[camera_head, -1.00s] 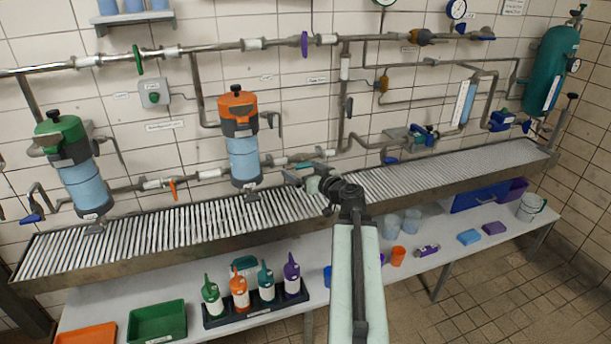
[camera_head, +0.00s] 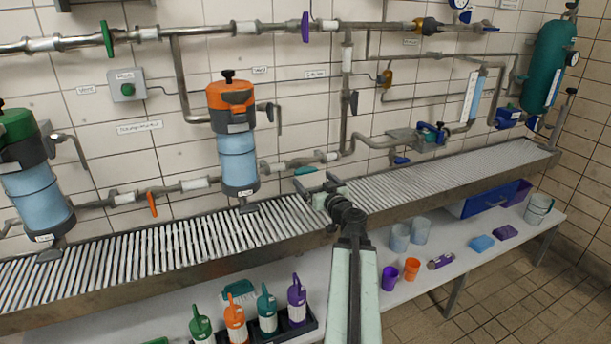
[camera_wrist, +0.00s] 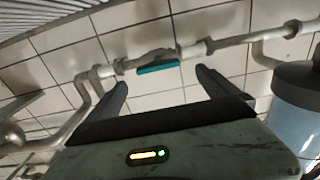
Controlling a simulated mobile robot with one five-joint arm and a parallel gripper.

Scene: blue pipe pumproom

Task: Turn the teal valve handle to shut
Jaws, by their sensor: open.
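The teal valve handle (camera_head: 306,170) is a short bar on the low pipe behind the slatted drain, right of the orange-topped filter housing. It lies roughly along the pipe. In the wrist view the teal handle (camera_wrist: 158,69) shows ahead, near the middle of the gap between the fingers. My gripper (camera_head: 318,183) is over the slatted drain in the head view, in front of and slightly below the handle. In the wrist view my gripper (camera_wrist: 162,79) has its fingers wide apart and empty. I see no contact with the handle.
The orange-topped filter housing (camera_head: 235,135) stands left of the handle. An orange handle (camera_head: 152,204) hangs on the same pipe further left. The slatted drain (camera_head: 420,188) runs below. Several bottles (camera_head: 267,312) stand on the lower shelf.

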